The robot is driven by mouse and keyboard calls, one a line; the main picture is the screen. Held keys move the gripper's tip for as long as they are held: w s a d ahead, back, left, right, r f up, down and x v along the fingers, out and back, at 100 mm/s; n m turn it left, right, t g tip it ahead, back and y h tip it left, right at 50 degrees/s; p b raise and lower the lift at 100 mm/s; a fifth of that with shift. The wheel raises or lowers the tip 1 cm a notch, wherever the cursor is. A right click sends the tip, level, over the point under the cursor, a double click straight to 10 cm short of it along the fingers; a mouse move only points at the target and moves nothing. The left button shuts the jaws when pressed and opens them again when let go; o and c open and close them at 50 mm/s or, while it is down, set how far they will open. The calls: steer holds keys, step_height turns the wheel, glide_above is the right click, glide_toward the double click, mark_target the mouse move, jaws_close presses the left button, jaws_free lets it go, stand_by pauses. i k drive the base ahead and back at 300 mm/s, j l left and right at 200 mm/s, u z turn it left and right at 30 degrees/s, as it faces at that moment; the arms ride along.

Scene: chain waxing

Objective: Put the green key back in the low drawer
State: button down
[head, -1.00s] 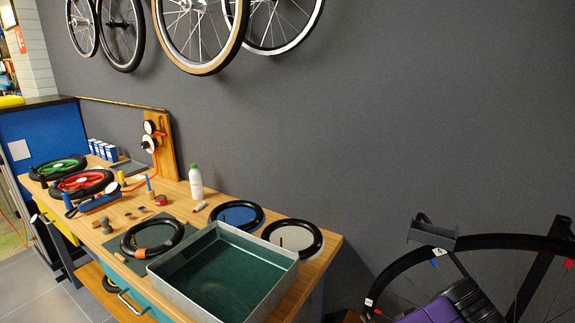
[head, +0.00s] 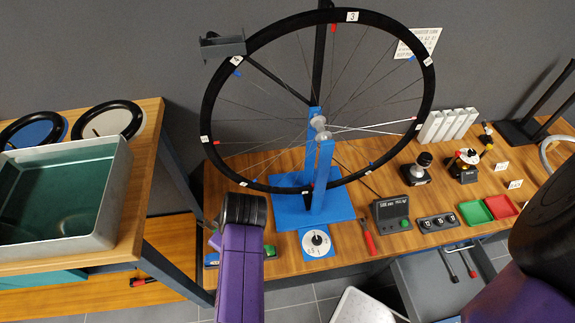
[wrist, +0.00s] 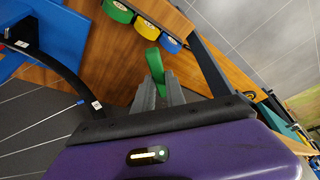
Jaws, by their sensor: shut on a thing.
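In the wrist view the grey fingers of my gripper (wrist: 159,86) are closed on the green key (wrist: 154,63), a flat green piece standing out between the fingertips. In the head view my purple arm reaches over the front edge of the wheel bench, and its own end hides the fingers and the key. A grey drawer-like unit (head: 415,285) shows under the bench's right part. I cannot tell whether it is the low drawer.
A wheel (head: 352,16) stands in a blue truing stand (head: 318,190) on the wooden bench. The left bench holds a metal tank (head: 110,190).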

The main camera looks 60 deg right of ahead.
mark_target(432, 270)
steer(key=k+l+z, duration=0.1)
steer(key=k+z, duration=0.25)
steer(key=k+l+z, duration=0.15)
steer(key=k+z, duration=0.25)
steer(key=k+l+z, duration=0.2)
steer(key=z, duration=0.5)
steer(key=j+z, duration=0.8)
steer(key=k+j, duration=0.1)
steer(key=j, duration=0.35)
steer(key=k+j, duration=0.1)
steer(key=j, duration=0.3)
